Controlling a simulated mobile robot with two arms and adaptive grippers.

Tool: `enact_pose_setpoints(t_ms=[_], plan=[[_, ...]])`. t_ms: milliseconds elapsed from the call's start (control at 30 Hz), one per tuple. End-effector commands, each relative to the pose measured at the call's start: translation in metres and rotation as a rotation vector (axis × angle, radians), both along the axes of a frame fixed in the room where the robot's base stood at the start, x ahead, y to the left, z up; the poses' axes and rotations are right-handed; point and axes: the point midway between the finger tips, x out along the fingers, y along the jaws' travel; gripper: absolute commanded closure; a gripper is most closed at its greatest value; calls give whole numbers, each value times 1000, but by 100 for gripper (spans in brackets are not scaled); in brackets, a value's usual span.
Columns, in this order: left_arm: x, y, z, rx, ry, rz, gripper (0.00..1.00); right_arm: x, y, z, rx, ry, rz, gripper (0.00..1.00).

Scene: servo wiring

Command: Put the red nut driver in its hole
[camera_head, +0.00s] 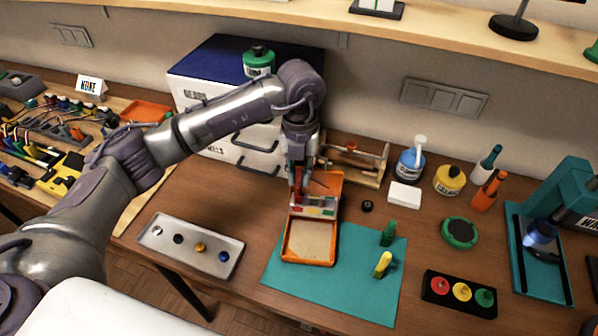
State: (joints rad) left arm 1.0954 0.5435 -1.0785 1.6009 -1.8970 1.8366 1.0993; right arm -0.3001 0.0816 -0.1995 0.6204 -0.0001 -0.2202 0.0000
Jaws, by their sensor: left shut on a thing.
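My left gripper (301,168) points down over the back of an orange tray (285,252) and is shut on a red thing, seemingly the red nut driver (297,180); the fingers hide much of it. Just below it is a pale strip with red, green and yellow marks (313,211), lying across the tray. I cannot make out a hole there, nor whether the driver touches the strip. A green piece (388,234) and a yellow piece (383,264) are on the teal mat (350,285) to the right. My right gripper is out of view.
A grey tray with several small round pieces (190,244) lies left. A black block with red, yellow and green knobs (460,292) lies right. A wooden rack (370,165) and a blue-topped drawer cabinet (200,82) stand behind. Bottles (410,162) line the back right.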

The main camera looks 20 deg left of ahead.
Motion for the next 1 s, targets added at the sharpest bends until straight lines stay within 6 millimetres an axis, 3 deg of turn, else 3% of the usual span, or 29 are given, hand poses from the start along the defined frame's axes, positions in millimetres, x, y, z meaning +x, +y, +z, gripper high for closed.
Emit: enact_pose_setpoints(t_ms=[167, 200, 367, 567, 733, 1000], plan=[[0, 0, -3, 0, 0, 0, 100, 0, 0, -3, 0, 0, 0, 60], [0, 0, -3, 0, 0, 0, 76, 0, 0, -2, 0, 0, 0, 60], [0, 0, -3, 0, 0, 0, 52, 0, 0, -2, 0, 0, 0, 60], [0, 0, -2, 0, 0, 0, 52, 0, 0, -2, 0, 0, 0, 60], [0, 0, -3, 0, 0, 0, 27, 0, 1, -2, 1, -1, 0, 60], [0, 0, -2, 0, 0, 0, 27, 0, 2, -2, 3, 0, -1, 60]])
